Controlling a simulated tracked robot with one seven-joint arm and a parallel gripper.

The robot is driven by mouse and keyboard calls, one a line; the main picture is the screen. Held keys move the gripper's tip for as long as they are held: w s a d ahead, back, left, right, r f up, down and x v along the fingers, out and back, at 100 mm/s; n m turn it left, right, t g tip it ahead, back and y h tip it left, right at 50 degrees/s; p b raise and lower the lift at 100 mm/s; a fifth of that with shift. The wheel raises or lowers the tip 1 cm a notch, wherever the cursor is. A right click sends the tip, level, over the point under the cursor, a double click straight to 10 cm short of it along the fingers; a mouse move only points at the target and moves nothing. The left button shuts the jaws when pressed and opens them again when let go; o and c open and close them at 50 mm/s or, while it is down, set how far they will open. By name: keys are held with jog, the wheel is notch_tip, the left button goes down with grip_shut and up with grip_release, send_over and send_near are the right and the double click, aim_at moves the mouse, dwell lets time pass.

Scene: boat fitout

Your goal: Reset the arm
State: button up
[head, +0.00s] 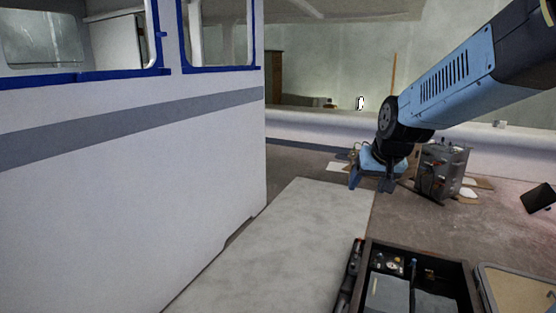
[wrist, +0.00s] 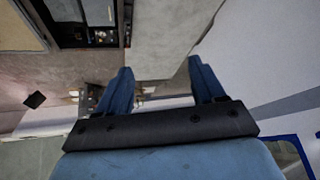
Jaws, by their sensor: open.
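My gripper (head: 371,184) hangs at the end of my blue arm, which reaches in from the upper right in the head view. It points down above the floor, near the far end of a pale slab. In the wrist view my gripper (wrist: 160,82) shows two blue fingers spread apart with nothing between them. The gripper is open and empty. My arm is bent at the wrist joint and stretched out forward.
A white cabin wall (head: 130,180) with blue-taped windows fills the left. The pale slab (head: 290,240) lies beside it. A grey metal box (head: 440,172) stands just right of my gripper. An open dark toolbox (head: 460,268) is at the lower right. Brown floor (head: 500,225) between them is mostly clear.

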jog(key=s+d+r, duration=0.1)
jog(key=s+r, duration=0.2)
jog(key=s, duration=1.6)
jog(key=shift+s+d+n+g+h, duration=0.2)
jog(key=shift+n+g+h, duration=0.1)
jog(key=shift+n+h, duration=0.1)
